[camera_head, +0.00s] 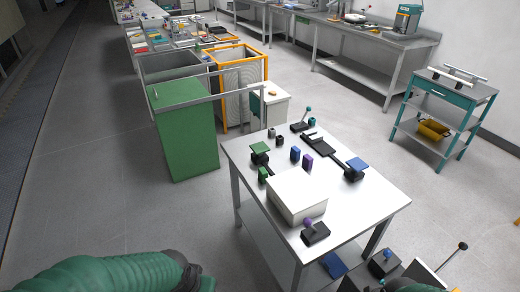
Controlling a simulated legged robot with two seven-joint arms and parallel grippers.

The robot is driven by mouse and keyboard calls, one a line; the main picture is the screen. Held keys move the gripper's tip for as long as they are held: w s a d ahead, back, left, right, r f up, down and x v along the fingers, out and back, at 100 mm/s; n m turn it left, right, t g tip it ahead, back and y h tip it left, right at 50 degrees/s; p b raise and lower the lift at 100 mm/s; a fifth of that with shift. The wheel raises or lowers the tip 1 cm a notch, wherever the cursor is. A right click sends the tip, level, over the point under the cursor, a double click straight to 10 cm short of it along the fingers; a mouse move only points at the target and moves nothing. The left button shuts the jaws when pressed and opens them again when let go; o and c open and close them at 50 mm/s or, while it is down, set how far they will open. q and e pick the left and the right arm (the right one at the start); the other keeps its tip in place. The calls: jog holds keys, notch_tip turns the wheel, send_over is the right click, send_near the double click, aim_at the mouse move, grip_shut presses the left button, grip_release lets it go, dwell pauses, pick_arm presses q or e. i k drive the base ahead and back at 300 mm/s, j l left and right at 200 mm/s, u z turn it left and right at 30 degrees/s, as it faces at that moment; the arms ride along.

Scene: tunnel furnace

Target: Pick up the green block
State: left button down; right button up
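A small green block (263,174) stands on the white-topped table (243,164), just left of a large white box (297,194). Behind it, a green-topped piece on a black base (260,149) sits near the table's left edge. A blue block (295,154) and a purple block (307,161) stand upright to the right of the green block. My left arm's green sleeve crosses the bottom left, well short of the table. Neither gripper's fingers show, and nothing of mine touches the green block.
Black fixtures with coloured knobs, one purple-knobbed (315,232) and one blue-topped (355,170), stand on the table. A green cabinet (187,135) is behind left. A teal cart (450,105) stands at right. Floor left of the table is clear.

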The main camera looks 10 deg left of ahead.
aim_at(262, 174)
jog(key=i+j, duration=0.65)
jog(key=i+j+z, duration=0.1)
jog(key=i+j, duration=1.15)
jog(key=j, duration=0.15)
jog(key=z, duration=0.05)
